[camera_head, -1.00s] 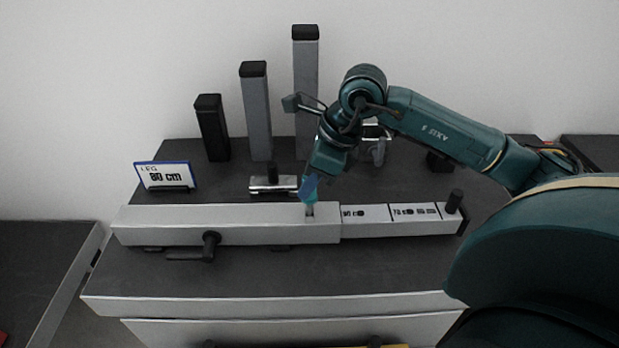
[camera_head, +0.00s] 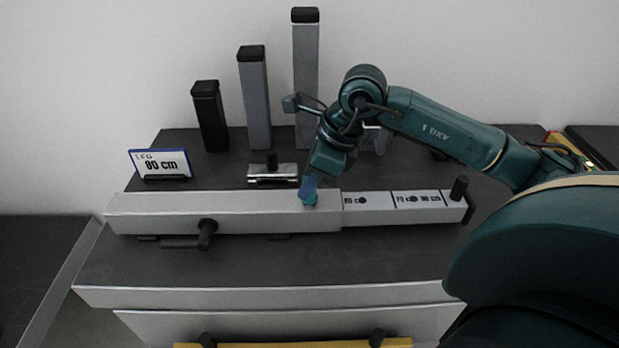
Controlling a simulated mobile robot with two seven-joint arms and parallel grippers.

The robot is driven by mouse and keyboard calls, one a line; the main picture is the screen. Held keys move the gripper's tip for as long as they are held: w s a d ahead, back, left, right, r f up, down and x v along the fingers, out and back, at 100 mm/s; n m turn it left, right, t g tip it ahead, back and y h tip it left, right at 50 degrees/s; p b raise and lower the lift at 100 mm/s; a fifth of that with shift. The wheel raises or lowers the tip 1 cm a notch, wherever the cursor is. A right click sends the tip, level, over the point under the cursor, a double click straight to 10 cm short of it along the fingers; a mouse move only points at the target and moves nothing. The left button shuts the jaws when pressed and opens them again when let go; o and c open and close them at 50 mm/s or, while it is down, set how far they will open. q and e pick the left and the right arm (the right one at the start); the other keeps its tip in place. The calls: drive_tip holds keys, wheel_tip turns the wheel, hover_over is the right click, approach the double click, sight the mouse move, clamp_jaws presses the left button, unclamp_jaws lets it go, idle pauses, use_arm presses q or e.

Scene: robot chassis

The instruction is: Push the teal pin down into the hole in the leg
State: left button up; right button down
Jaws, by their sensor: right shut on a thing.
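The leg (camera_head: 160,214) is a long pale metal beam lying across the dark worktop, with a narrower marked section (camera_head: 380,199) extending from its right end. The teal pin (camera_head: 309,196) stands at the leg's top face, near the joint between the two sections. My right gripper (camera_head: 309,190) comes down from above and is shut on the pin. The pin's head sits low, close to the leg's surface. The hole is hidden beneath the pin and fingers. My left gripper is not in view.
A sign reading "LEG 80 cm" (camera_head: 160,163) stands at the back left. Several upright posts (camera_head: 254,100) stand behind. A small metal clamp piece (camera_head: 272,174) lies behind the leg. A black handle (camera_head: 205,234) sticks out from the leg's front. The front worktop is clear.

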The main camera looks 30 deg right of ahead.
drive_tip(key=c, duration=1.1)
unclamp_jaws()
drive_tip(key=shift+c, duration=0.2)
drive_tip(key=shift+r, duration=0.15)
